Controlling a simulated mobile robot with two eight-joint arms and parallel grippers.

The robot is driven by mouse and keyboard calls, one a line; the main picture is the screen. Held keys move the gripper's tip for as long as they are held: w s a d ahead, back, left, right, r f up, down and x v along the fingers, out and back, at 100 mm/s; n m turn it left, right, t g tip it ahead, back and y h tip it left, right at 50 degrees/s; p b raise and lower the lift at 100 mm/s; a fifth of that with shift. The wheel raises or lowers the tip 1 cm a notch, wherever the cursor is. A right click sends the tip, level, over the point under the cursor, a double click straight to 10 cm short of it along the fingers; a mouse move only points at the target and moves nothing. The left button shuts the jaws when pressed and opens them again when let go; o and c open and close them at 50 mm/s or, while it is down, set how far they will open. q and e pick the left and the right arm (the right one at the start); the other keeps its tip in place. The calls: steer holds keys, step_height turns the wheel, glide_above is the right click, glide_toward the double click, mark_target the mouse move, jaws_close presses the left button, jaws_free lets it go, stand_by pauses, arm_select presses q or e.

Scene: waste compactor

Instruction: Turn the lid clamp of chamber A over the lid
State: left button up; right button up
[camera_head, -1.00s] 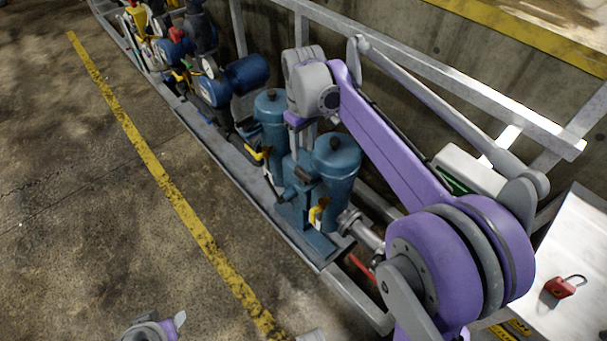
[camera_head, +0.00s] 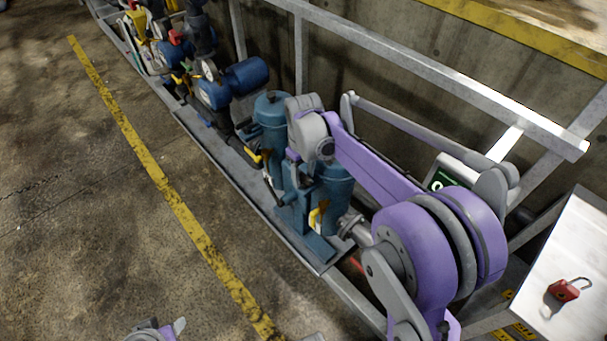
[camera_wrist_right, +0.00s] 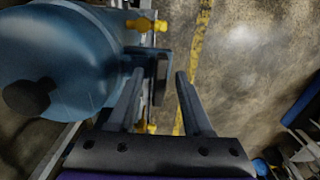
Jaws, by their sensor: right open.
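Two blue chambers stand side by side on the skid in the head view, a far one (camera_head: 270,112) and a near one (camera_head: 335,190). I cannot tell which is chamber A. My right gripper (camera_wrist_right: 160,74) is open and empty, pointing down beside a blue chamber (camera_wrist_right: 85,60) with a black knob (camera_wrist_right: 30,97). Yellow parts (camera_wrist_right: 148,25) and a dark bracket (camera_wrist_right: 157,62) lie beyond the fingertips, without clear contact. I cannot tell which part is the lid clamp.
A frame rail (camera_head: 430,70) runs behind the chambers. A blue motor (camera_head: 245,73) and pipework stand farther along. A red padlock (camera_head: 563,290) lies on a white surface (camera_head: 585,240) at right. The floor left of the skid is clear.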

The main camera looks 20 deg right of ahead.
jaws_close()
steer(key=shift+m, duration=0.4)
steer(key=m, duration=1.2)
steer(key=shift+p, duration=0.3)
steer(key=shift+m, duration=2)
jaws_free()
